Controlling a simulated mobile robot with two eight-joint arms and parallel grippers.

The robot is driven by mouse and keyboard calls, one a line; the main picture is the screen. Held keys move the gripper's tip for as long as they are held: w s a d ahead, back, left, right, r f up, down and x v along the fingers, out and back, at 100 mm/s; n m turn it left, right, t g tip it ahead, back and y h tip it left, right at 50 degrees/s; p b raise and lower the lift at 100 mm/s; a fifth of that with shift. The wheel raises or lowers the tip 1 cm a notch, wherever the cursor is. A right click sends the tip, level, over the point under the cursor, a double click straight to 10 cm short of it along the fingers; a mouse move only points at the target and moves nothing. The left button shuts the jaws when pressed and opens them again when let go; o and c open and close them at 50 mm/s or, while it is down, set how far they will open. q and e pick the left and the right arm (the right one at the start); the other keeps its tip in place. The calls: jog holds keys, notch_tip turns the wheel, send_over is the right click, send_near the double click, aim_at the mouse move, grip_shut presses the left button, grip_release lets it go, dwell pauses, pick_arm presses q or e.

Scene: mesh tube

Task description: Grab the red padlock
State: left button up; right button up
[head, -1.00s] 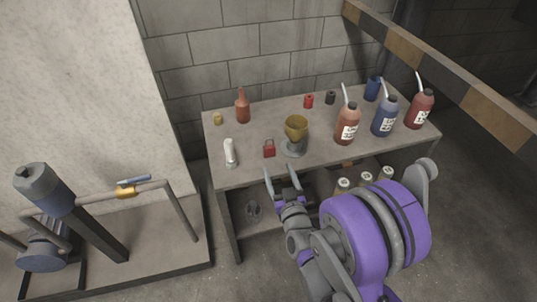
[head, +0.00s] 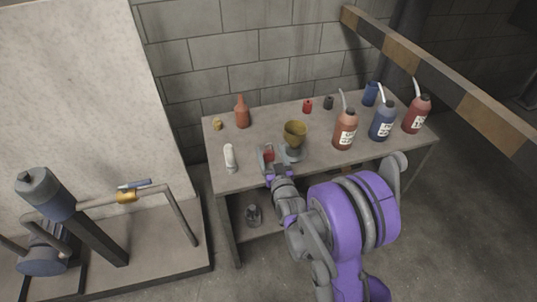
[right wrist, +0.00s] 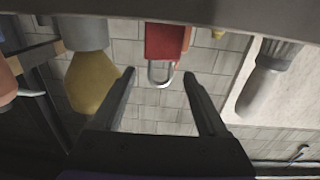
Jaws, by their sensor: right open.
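The red padlock (head: 268,154) stands near the front edge of the workbench, just left of a yellowish goblet-like cup. In the right wrist view the picture is upside down, and the padlock (right wrist: 166,42) shows its red body with its silver shackle pointing down in the picture. My right gripper (head: 272,158) is open, its fingers reaching over the bench edge at the padlock. In the right wrist view the gripper (right wrist: 158,76) has the shackle in line with the gap between its two dark fingertips; the fingers are not closed on it. My left gripper is not in view.
The cup (head: 294,134) stands close on the right and a white cylinder (head: 229,157) on the left. A brown bottle (head: 242,113) and several labelled bottles with spouts, one of them blue (head: 382,121), stand on the workbench (head: 216,178). A striped beam (head: 435,68) crosses at right.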

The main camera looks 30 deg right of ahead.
grip_shut()
dwell(0.4)
